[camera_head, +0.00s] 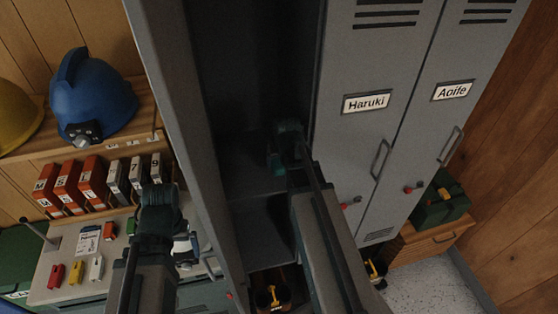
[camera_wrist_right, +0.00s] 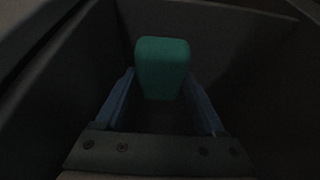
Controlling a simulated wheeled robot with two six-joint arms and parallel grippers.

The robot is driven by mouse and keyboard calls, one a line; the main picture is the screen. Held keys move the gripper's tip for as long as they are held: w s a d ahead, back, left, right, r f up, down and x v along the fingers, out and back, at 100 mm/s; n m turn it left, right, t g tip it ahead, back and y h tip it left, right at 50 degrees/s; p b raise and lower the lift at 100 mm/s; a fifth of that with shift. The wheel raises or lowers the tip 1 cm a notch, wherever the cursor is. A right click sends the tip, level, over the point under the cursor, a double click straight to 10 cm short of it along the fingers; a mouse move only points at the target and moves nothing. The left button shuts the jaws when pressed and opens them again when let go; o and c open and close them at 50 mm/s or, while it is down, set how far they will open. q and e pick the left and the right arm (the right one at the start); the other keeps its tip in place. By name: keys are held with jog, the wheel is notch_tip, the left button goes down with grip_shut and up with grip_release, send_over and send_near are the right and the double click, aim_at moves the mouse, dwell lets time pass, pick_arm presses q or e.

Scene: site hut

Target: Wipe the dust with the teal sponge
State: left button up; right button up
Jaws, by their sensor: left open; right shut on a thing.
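The teal sponge (camera_wrist_right: 162,66) is between the two blue fingers of my right gripper (camera_wrist_right: 160,88) in the right wrist view. That gripper is shut on it. In the head view my right gripper (camera_head: 288,142) reaches into a dark, open locker (camera_head: 255,170), and only a bit of teal shows at its tip. My left gripper (camera_head: 160,200) is open and empty, in front of the bench at the left. The dust cannot be made out; the locker inside is too dark.
Two closed locker doors, labelled Haruki (camera_head: 366,103) and Aoife (camera_head: 452,91), stand right of the open locker. A blue helmet (camera_head: 92,98) sits on a shelf at the left, above several red and grey units (camera_head: 70,185). A green box (camera_head: 440,203) is at the right.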

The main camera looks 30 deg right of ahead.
jog(key=shift+r, duration=0.1)
notch_tip(320, 180, up, 3)
jog(key=p, duration=0.3)
dwell(0.3)
dwell(0.5)
